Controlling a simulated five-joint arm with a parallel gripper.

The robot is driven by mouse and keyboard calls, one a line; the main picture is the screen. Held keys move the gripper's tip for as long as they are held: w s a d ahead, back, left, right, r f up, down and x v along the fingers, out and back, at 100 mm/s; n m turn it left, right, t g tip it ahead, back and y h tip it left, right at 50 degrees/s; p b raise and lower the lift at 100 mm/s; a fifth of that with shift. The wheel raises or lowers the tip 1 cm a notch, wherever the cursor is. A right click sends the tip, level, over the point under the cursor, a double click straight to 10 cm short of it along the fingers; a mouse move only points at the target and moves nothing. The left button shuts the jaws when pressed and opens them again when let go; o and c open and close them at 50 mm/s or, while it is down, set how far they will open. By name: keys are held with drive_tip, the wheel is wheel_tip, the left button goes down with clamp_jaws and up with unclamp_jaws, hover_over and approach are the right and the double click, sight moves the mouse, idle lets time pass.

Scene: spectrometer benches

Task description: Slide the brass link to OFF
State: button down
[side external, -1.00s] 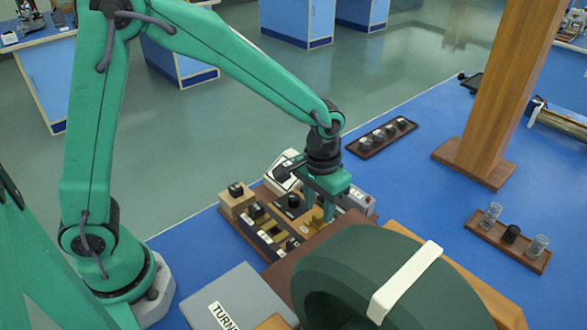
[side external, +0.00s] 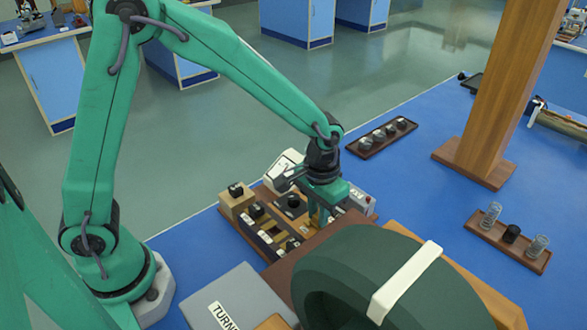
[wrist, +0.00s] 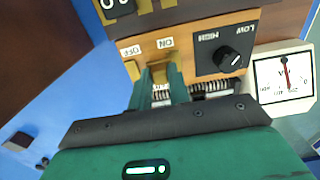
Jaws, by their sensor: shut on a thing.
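The brass link (wrist: 166,74) is a small yellow-brown piece on the wooden panel in the wrist view, below the ON label (wrist: 165,43). My gripper (wrist: 162,90) is shut on it, with one green finger on each side. A second brass piece (wrist: 132,71) sits to its left, below the OFF label (wrist: 130,51). In the side external view my gripper (side external: 319,217) points down into the cluttered panel, and the link is too small to make out there.
A black HIGH/LOW knob (wrist: 229,58) and a white dial meter (wrist: 284,76) stand right of the link. Metal coils lie close by the fingers. In the side external view a large dark green drum (side external: 350,270) stands close in front. A wooden post (side external: 505,90) rises at right.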

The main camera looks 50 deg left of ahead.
drive_tip(key=shift+d, duration=1.85)
drive_tip(key=c, duration=1.3)
unclamp_jaws()
drive_tip(key=shift+a+r, duration=0.1)
drive_tip(key=shift+r, duration=0.05)
drive_tip(key=shift+r, duration=3.8)
drive_tip(key=s+a+r+t, duration=0.2)
drive_tip(key=s+a+r, duration=0.1)
drive_tip(key=s+a, duration=0.2)
drive_tip(key=s+a+r+t, duration=0.1)
drive_tip(key=s+a+r, duration=0.2)
drive_tip(key=s+a, duration=0.2)
drive_tip(key=s+a+r+t, duration=0.2)
drive_tip(key=s+a+r, duration=0.2)
drive_tip(key=a, duration=0.3)
drive_tip(key=shift+s+t, duration=0.3)
drive_tip(key=shift+s, duration=0.6)
